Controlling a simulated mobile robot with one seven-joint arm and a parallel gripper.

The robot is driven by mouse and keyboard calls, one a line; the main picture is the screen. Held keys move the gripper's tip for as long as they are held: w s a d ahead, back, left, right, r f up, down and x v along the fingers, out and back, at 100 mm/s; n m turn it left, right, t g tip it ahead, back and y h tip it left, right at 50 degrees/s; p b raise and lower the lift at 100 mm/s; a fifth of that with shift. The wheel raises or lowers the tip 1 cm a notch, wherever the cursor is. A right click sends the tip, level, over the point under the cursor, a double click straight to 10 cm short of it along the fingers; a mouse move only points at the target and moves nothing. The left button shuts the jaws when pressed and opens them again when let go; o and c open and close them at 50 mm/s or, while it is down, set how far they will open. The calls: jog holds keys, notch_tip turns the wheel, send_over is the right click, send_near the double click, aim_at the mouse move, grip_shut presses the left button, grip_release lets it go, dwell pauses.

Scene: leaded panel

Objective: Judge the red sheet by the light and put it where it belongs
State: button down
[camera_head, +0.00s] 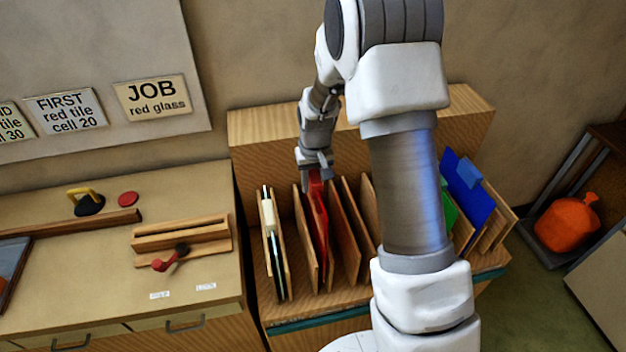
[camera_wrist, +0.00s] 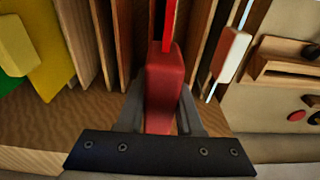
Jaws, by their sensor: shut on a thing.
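The red sheet (camera_head: 319,222) stands upright in a slot of the wooden rack, between two wooden dividers. My gripper (camera_head: 316,172) is above it and shut on the red block at its top edge. In the wrist view my gripper (camera_wrist: 162,110) has its two fingers on either side of this red block (camera_wrist: 164,80), and the thin red sheet (camera_wrist: 168,25) runs away from it between the dividers. A card on the wall board reads "JOB red glass" (camera_head: 153,97). Another card reads "FIRST red tile cell 20" (camera_head: 66,111).
The rack (camera_head: 300,312) also holds a clear sheet with a pale block (camera_head: 268,212), a green sheet (camera_head: 449,212) and a blue sheet (camera_head: 467,188). The bench at left carries a wooden slotted stand (camera_head: 182,236), a red-and-black tool (camera_head: 170,259) and a yellow-handled black object (camera_head: 88,202). An orange bag (camera_head: 567,224) sits at right.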

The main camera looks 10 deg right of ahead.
aim_at(313, 206)
jog(key=shift+w+f+b, duration=0.1)
jog(key=shift+f+b, duration=2.7)
jog(key=shift+f, duration=1.25)
jog(key=c, duration=0.6)
grip_release()
jog(key=shift+o, duration=0.6)
jog(key=shift+s+f, duration=0.15)
jog(key=shift+s, duration=0.05)
jog(key=r, duration=0.5)
jog(key=s+r, duration=0.1)
jog(key=r, duration=0.5)
jog(key=s+r, duration=0.1)
jog(key=r, duration=0.5)
jog(key=shift+r+b, duration=0.25)
jog(key=shift+b, duration=0.1)
jog(key=shift+r, duration=0.1)
